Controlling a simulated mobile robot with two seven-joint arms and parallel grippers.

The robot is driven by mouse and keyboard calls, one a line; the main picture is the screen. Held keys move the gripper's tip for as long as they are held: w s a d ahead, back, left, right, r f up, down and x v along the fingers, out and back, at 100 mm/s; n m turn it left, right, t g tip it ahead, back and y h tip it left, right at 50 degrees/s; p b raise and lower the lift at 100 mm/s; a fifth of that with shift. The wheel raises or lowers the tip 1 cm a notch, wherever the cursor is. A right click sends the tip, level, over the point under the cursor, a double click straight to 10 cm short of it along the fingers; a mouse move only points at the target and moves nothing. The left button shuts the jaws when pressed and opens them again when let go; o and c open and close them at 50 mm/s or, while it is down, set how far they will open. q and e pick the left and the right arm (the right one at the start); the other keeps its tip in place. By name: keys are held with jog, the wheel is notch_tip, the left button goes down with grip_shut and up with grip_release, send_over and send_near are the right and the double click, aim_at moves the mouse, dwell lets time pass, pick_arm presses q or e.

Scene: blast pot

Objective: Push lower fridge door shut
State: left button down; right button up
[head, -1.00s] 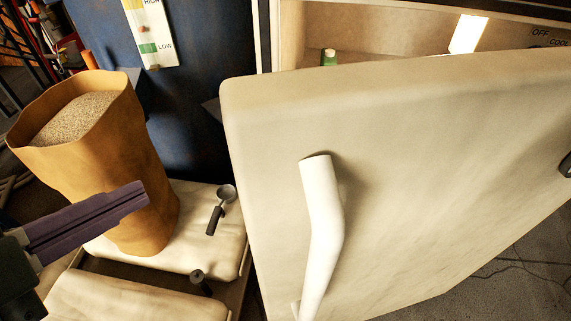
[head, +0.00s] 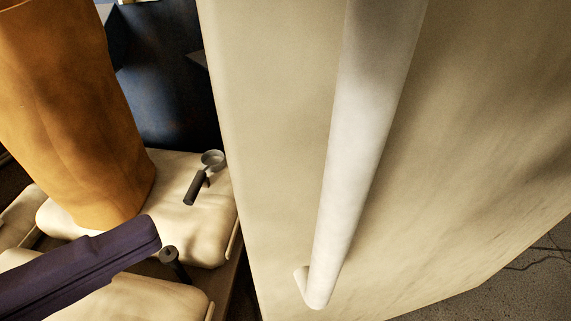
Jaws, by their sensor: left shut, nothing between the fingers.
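The lower fridge door (head: 480,150) is a large cream panel that fills the middle and right of the head view. Its long white handle (head: 362,140) runs down its face. How far the door stands from the fridge body is hidden in this view. My left gripper (head: 152,236) comes in from the lower left with its dark purple fingers together and empty. It is to the left of the door, apart from it, over the pale sacks. My right gripper is not in view.
An open orange-brown paper sack (head: 75,120) stands at the left on pale cushion-like sacks (head: 190,225). A small scoop (head: 205,178) with a dark handle lies there, near a dark knob (head: 170,257). Grey floor (head: 530,275) shows at the lower right.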

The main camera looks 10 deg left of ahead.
aim_at(263, 265)
pick_arm(q)
jog(key=s+d+f+m+g+h+b, duration=0.1)
jog(key=s+f+m+g+h+b, duration=0.2)
jog(key=f+b, duration=0.7)
jog(key=shift+m+t+h, duration=0.5)
jog(key=shift+m, duration=0.4)
jog(key=shift+s+d+f+b+x, duration=0.15)
jog(key=shift+b+x, duration=0.45)
jog(key=shift+x, duration=0.95)
jog(key=shift+s+d+b+x, duration=0.15)
jog(key=shift+b+x, duration=0.4)
jog(key=shift+x, duration=1)
jog(key=shift+s+d+f+b+x, duration=0.1)
jog(key=shift+s+b+x, duration=0.35)
jog(key=shift+x, duration=1.1)
jog(key=shift+w+d+b, duration=0.1)
jog(key=shift+w+b, duration=0.25)
jog(key=shift+w, duration=0.15)
jog(key=shift+w+a+b, duration=0.3)
jog(key=shift+w+a, duration=0.05)
jog(key=shift+w, duration=0.45)
jog(key=shift+w+a+b, duration=0.3)
jog(key=shift+w+a, duration=0.05)
jog(key=shift+w, duration=0.45)
jog(key=shift+w+a, duration=0.1)
